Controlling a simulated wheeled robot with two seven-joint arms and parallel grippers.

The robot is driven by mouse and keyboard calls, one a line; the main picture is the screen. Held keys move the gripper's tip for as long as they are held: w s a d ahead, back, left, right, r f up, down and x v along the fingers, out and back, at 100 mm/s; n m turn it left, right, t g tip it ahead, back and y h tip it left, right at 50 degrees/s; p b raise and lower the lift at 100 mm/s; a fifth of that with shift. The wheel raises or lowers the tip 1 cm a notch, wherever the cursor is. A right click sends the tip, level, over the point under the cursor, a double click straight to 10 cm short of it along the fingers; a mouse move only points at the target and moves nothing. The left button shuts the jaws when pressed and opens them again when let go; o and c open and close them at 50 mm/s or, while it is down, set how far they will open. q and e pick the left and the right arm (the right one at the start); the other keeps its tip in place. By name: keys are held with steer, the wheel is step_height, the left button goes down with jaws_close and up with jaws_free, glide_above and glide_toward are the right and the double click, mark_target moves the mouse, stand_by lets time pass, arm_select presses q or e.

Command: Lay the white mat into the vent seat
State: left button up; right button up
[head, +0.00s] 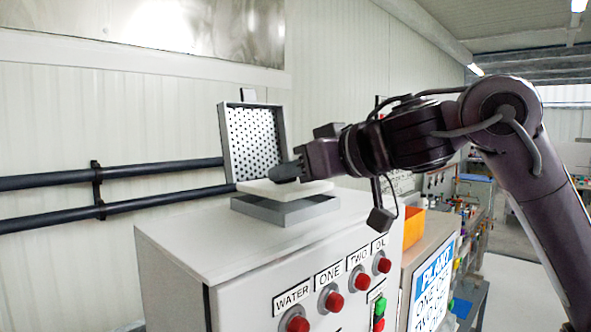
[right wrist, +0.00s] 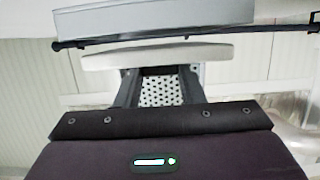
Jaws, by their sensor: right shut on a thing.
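The white mat (head: 287,189) is a flat pale slab; it also shows edge-on in the right wrist view (right wrist: 165,57). My right gripper (head: 286,173) is shut on the white mat at its upper side. The mat lies roughly level over the vent seat (head: 289,210), a low grey square frame on top of the cabinet. Its far left corner reaches a little past the frame. The mat hides most of the seat's inside, and I cannot tell whether the two touch. My left gripper is not in view.
A perforated panel in a grey frame (head: 254,140) stands open behind the seat. The white cabinet (head: 190,240) has red buttons (head: 334,300) on its front. Dark pipes (head: 150,200) run along the wall at left. An orange bin (head: 413,227) stands at right. The cabinet top at left is clear.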

mark_target(303, 186)
steer(key=shift+f+b, duration=1.1)
steer(key=shift+f, duration=0.25)
steer(key=o, duration=1.1)
steer(key=shift+s+d+r, duration=0.1)
steer(key=shift+s+d, duration=0.1)
steer(key=b+v, duration=0.3)
steer(key=v, duration=0.3)
steer(key=shift+s+d+r, duration=0.1)
steer(key=shift+d, duration=0.05)
steer(key=shift+s+d+r, duration=0.15)
steer(key=shift+s+d, duration=0.15)
steer(key=shift+s, duration=0.05)
steer(key=shift+w+a, duration=0.1)
